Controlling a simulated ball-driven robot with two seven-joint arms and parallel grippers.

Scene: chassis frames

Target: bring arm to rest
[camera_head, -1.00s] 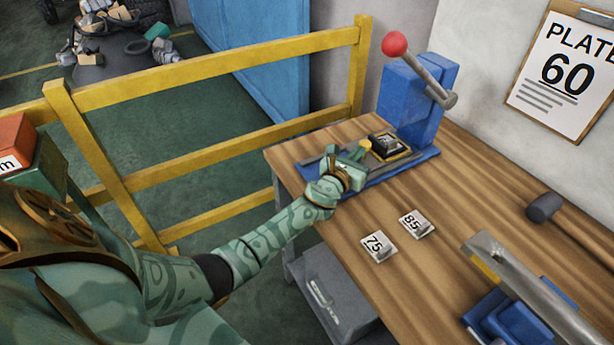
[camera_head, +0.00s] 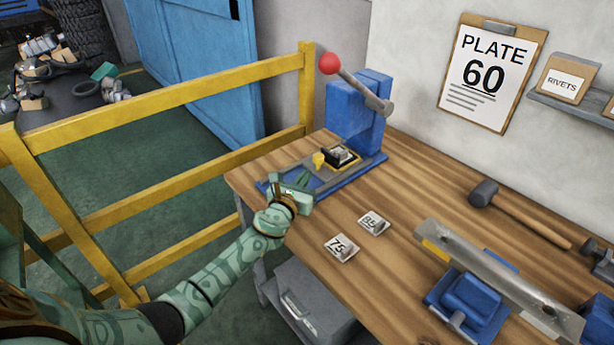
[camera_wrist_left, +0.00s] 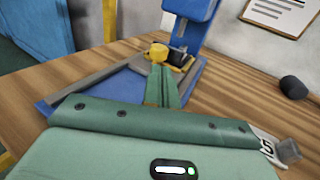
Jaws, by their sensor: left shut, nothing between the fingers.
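My left arm comes in from the lower left of the head view. Its green gripper (camera_head: 300,184) is over the front left edge of the blue press base, shut and empty. In the left wrist view the closed fingers (camera_wrist_left: 161,87) point toward a yellow knob (camera_wrist_left: 158,51) on the press. I cannot tell whether they touch the base. The blue press (camera_head: 352,115) stands at the back of the bench, with its red-balled lever (camera_head: 330,63) raised. A dark block with a pale plate (camera_head: 341,155) sits in its yellow-edged nest. My right gripper is not in view.
Plates marked 75 (camera_head: 341,248) and 85 (camera_head: 374,223) lie on the wooden bench (camera_head: 400,190). A mallet (camera_head: 520,213) and a blue vise with a metal bar (camera_head: 500,275) are to the right. A yellow rail (camera_head: 150,105) runs left of the bench. A clipboard (camera_head: 490,75) reads PLATE 60.

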